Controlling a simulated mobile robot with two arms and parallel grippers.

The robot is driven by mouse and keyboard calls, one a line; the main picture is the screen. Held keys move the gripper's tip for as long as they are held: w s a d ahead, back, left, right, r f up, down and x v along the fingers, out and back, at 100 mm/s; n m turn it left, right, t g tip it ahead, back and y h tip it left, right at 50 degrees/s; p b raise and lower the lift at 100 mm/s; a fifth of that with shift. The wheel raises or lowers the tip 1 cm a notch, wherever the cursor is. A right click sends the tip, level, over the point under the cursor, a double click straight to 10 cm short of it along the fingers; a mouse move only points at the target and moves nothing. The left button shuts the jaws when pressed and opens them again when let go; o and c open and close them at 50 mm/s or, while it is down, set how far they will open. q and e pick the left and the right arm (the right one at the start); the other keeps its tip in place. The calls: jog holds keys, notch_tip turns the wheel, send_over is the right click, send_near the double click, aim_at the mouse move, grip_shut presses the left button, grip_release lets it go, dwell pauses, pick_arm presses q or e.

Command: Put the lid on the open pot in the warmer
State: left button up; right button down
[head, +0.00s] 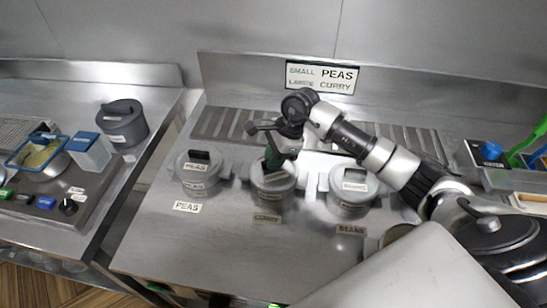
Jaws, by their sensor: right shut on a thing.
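Three grey pots sit in a row in the steel warmer. The left pot (195,185), labelled PEAS, has a lid with a dark handle. The right pot (350,203), by the BEANS label, also has a lid on. The middle pot (268,199) stands behind the CURRY label. My right gripper (273,162) is over the middle pot, shut on the lid (273,179). This lid is at the pot's mouth; I cannot tell whether it is fully seated. The gripper hides its handle. My left gripper is not in view.
A sign (322,76) reading SMALL PEAS, LARGE CURRY stands at the back. A grey pot (123,125) and a bowl (40,156) are on the left counter, across a gap. A round container (397,233) is partly hidden at lower right. The front of the warmer counter is clear.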

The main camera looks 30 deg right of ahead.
jog(key=c, duration=0.5)
grip_release()
jog(key=shift+r+p, duration=1.65)
jog(key=shift+r, duration=1.9)
jog(key=shift+f, duration=0.1)
